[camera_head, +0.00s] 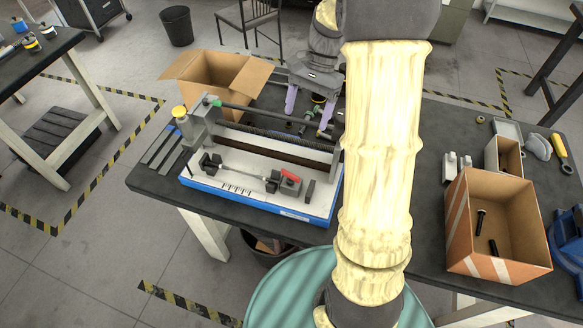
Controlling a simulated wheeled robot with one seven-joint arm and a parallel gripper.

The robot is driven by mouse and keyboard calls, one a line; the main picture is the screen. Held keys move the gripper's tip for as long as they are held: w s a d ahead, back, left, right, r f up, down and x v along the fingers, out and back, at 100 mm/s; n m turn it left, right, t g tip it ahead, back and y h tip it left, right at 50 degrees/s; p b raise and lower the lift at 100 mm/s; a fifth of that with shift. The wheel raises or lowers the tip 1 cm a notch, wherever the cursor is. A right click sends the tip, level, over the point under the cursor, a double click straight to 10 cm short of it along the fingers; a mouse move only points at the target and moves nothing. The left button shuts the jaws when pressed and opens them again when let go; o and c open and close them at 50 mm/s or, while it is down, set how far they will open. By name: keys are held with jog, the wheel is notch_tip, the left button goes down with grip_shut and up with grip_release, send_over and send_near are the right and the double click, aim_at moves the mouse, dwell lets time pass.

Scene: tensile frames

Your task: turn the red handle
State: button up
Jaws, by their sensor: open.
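The red handle (290,175) is a small bright red lever on a dark clamp block, near the front right of the white and blue test fixture (262,203). The fixture lies on the dark workbench, left of my arm. My gripper (308,120) is behind the fixture, with two purple fingers set apart and pointing down. It is open, away from the red handle. My arm covers the bench's middle and the fixture's right end.
An open cardboard box (217,82) stands behind the fixture at the left. An orange-striped box (496,230) with dark bolts in it stands at the right. A yellow-handled tool (561,148) and a blue vise (566,240) are at the far right. A rod runs along the fixture's back.

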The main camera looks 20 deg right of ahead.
aim_at(290, 173)
jog(key=x, duration=1.6)
jog(key=shift+d+f, duration=0.1)
jog(key=shift+s+a+f, duration=0.2)
jog(key=shift+f, duration=0.25)
jog(key=c, duration=1)
